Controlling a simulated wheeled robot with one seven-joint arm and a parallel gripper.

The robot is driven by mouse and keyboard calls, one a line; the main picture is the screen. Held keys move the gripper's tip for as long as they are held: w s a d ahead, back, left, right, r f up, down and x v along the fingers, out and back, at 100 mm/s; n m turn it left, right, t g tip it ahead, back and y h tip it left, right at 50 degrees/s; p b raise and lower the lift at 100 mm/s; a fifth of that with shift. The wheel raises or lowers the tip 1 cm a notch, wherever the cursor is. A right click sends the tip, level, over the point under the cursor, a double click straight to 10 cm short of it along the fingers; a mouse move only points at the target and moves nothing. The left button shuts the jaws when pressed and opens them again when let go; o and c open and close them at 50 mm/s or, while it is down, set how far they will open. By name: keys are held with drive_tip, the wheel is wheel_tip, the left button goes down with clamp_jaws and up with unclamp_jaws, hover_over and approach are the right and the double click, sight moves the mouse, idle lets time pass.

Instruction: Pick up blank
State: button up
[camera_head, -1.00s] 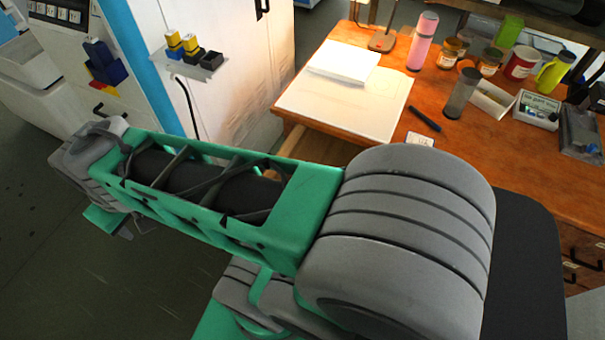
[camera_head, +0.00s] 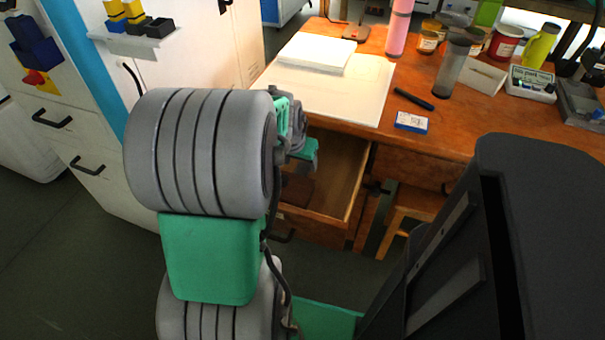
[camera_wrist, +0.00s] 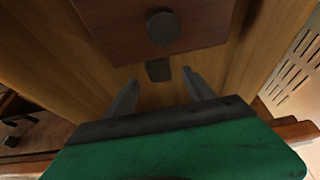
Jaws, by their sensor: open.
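In the wrist view my gripper (camera_wrist: 160,78) is open, with its two grey fingers apart and pointing into a wooden drawer. A small dark grey block (camera_wrist: 159,71), which may be the blank, lies just ahead of the fingertips, roughly between them. It is apart from both fingers as far as I can see. Beyond it is a reddish-brown box (camera_wrist: 205,20) with a dark round piece (camera_wrist: 163,28) on it. In the head view the open drawer (camera_head: 345,170) sticks out below the desktop. My wrist is above its left side and hides part of its inside.
The wooden desk (camera_head: 455,130) carries a large white sheet with a paper stack (camera_head: 315,52), a dark pen (camera_head: 414,98), a small blue-white box (camera_head: 411,122) and jars. A stool (camera_head: 405,210) stands under it. A white cabinet (camera_head: 190,60) is at left.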

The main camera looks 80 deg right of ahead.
sight(303, 168)
drive_tip(key=x, duration=0.3)
drive_tip(key=shift+s+d+f+b, duration=0.1)
drive_tip(key=shift+f+b, duration=0.25)
clamp_jaws()
drive_tip(key=shift+r, duration=0.1)
idle(0.3)
